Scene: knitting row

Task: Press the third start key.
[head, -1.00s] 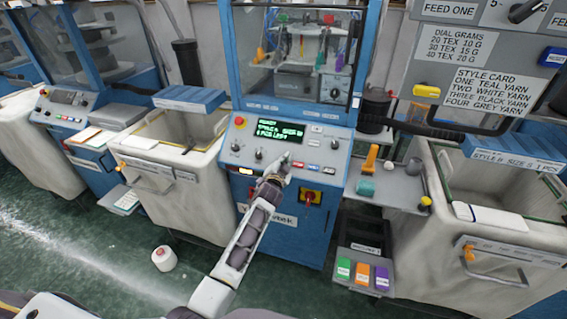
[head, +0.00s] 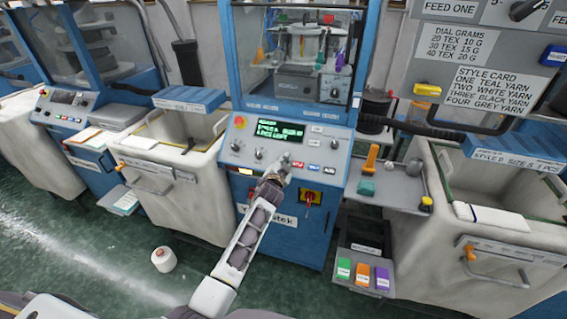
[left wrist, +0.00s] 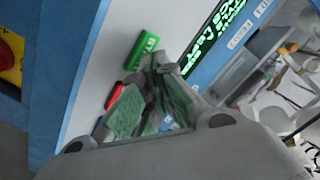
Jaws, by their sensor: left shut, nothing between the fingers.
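My left gripper (head: 283,164) is at the control panel (head: 268,149) of the blue knitting machine in the middle of the head view. It is shut and empty, its fingertips over the panel's lower key row. In the left wrist view the shut fingers (left wrist: 160,66) are close beside a green key (left wrist: 141,53) with white lettering; I cannot tell whether they touch it. A red key (left wrist: 115,95) lies beyond. In the head view the gripper hides the green key, while the red key (head: 298,164) and blue key (head: 314,168) show. My right gripper is out of view.
A red-and-yellow switch (head: 308,197) sits below the panel. A grey shelf (head: 400,193) with small tools juts out to the right. Pale bins stand on both sides. A white yarn cone (head: 163,260) is on the floor at left.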

